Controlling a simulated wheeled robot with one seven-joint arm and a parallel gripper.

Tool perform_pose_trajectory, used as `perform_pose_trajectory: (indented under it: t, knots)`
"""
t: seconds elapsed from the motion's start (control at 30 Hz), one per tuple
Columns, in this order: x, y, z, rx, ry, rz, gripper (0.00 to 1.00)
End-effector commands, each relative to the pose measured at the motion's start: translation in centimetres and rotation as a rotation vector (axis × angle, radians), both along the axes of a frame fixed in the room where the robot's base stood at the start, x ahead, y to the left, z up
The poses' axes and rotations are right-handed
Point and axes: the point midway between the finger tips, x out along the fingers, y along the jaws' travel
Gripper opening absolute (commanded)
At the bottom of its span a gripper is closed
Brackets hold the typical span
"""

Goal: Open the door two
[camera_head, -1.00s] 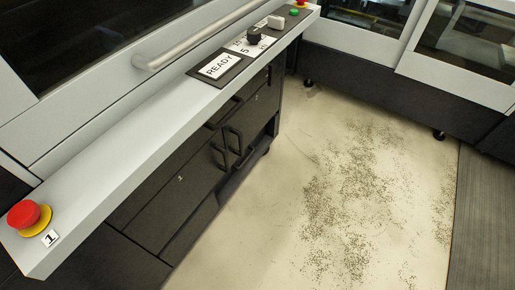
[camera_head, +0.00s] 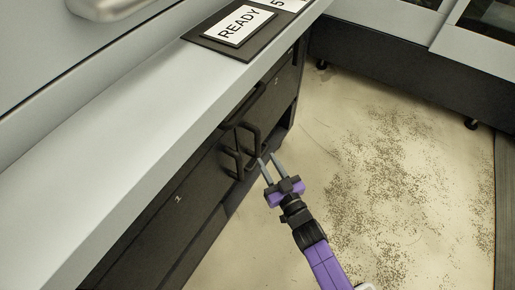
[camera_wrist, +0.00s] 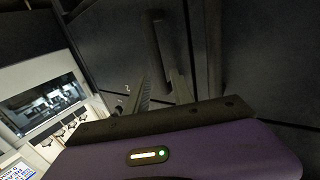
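The dark cabinet under the grey ledge has two door fronts with black bar handles side by side. A small mark that looks like a 2 is on the left door (camera_head: 165,222); this door looks shut. The left handle (camera_head: 231,162) and the right handle (camera_head: 251,136) stand near the doors' meeting edge. My purple gripper (camera_head: 268,158) is open and empty, its fingertips just right of the handles in the head view. In the wrist view a handle (camera_wrist: 158,38) stands beyond the fingertips, roughly in line with the gap between them. I cannot tell whether they touch.
The grey ledge (camera_head: 110,140) overhangs the cabinet and carries a READY panel (camera_head: 238,25). Open, speckled floor (camera_head: 390,190) lies to the right. Another machine (camera_head: 400,65) stands at the back.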

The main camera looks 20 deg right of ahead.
Motion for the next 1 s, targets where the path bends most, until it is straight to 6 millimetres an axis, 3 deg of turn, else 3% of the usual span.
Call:
perform_pose_trajectory:
  t: [0.6, 1.0]
  knots:
    - [7.9, 0.0, -0.5, -0.003, -0.005, 0.002, 0.29]
    - [8.9, 0.1, -0.3, -0.002, -0.004, 0.002, 0.29]
